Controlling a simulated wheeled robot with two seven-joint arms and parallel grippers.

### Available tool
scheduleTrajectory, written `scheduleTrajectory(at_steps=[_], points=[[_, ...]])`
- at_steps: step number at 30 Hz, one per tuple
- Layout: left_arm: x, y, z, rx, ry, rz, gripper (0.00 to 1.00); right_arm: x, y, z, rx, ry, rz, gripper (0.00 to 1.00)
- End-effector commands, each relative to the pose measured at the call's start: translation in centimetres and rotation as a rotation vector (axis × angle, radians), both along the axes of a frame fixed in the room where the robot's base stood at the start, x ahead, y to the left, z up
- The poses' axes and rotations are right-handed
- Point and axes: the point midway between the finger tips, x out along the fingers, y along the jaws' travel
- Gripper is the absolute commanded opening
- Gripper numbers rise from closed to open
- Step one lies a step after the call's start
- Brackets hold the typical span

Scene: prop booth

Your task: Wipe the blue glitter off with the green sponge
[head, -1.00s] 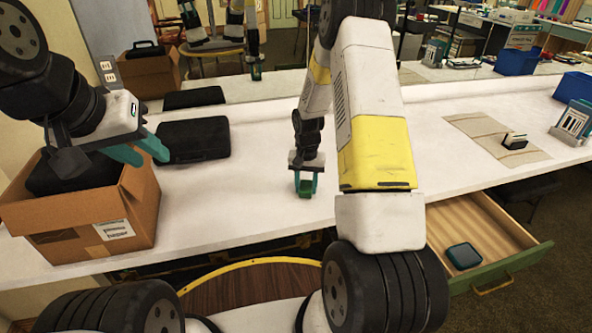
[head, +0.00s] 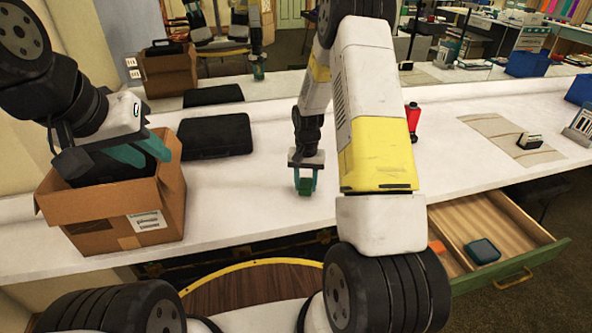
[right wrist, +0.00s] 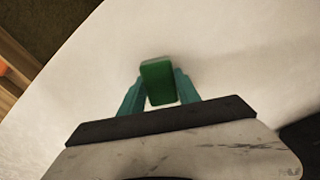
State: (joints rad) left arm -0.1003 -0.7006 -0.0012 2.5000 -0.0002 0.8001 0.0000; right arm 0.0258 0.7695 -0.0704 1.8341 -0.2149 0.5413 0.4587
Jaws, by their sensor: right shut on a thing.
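My right gripper (head: 305,183) is shut on the green sponge (head: 304,187), low over the white table (head: 250,205). In the right wrist view the sponge (right wrist: 158,83) sits between the two teal fingers, with bare white surface around it. I cannot tell whether it touches the table. My left gripper (head: 142,153) is over the cardboard box at the left, its two teal fingers apart and nothing seen between them. I see no blue glitter in either view; my right arm hides part of the table.
The cardboard box (head: 165,222) stands at the table's left, a black case (head: 215,136) behind it. A red object (head: 412,118) stands just right of my arm. An open drawer (head: 510,225) juts out at right, holding a teal item (head: 482,251). A beige mat (head: 495,135) lies beyond.

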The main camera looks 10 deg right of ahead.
Motion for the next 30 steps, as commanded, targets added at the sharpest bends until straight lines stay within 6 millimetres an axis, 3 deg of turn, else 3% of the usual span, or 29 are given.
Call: scheduleTrajectory(at_steps=[1,18,30], points=[[0.0,0.0,0.0,0.001,0.001,-0.001,0.33,0.2,-0.2,1.3,-0.001,-0.008,-0.003,0.0],[0.0,0.0,0.0,0.001,0.001,-0.001,0.33,0.2,-0.6,6.2,-0.001,-0.006,-0.001,0.0],[0.0,0.0,0.0,0.001,0.001,-0.001,0.33,0.1,-0.6,7.1,0.0,-0.004,-0.001,0.0]])
